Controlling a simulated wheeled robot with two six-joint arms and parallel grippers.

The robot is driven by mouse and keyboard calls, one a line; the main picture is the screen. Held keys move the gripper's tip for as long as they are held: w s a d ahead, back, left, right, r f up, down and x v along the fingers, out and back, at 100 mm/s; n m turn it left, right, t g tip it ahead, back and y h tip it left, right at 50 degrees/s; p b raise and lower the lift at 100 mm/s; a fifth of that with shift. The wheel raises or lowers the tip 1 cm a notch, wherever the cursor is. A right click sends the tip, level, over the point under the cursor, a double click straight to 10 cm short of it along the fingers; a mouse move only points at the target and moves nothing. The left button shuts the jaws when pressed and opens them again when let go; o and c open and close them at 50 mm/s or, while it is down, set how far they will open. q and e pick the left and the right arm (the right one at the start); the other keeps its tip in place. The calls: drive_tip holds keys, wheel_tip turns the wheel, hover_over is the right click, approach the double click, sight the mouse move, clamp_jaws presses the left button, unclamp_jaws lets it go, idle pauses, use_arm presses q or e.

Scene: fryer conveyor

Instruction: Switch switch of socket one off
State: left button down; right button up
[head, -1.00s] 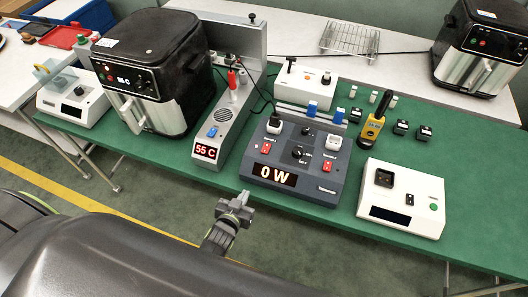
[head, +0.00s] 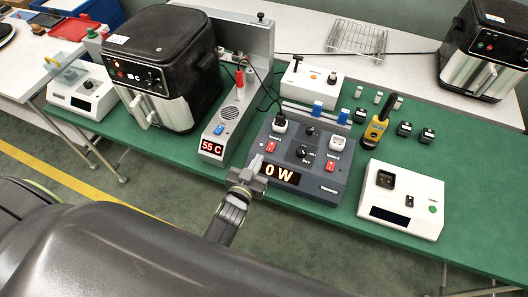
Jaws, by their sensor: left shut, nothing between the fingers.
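The dark grey socket box (head: 302,153) stands on the green mat, with a display reading "0 W" on its front left. It has two red rocker switches: a left one (head: 271,146) below a white plug, and a right one (head: 327,160) below a white socket piece. Which way each rocker is tipped is too small to tell. My left gripper (head: 256,163) is shut and empty at the box's front left edge, just below the left red switch. Whether it touches the box I cannot tell. My right gripper is not in view.
A heater unit reading "55 C" (head: 211,147) stands left of the box, and a black fryer (head: 160,60) beyond it. A white tester box (head: 401,200) stands to the right. A yellow handheld tool (head: 376,131) stands behind it. Green mat (head: 470,190) is free at right.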

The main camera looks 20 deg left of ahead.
use_arm(q)
drive_tip(key=w, duration=0.1)
drive_tip(key=b, duration=0.5)
hover_over(269, 150)
drive_tip(key=shift+s+f, duration=0.15)
drive_tip(key=shift+f, duration=0.7)
drive_tip(key=shift+f+b, duration=0.95)
drive_tip(key=shift+b, duration=0.15)
drive_tip(key=shift+f+b, duration=0.75)
drive_tip(key=shift+b, duration=0.1)
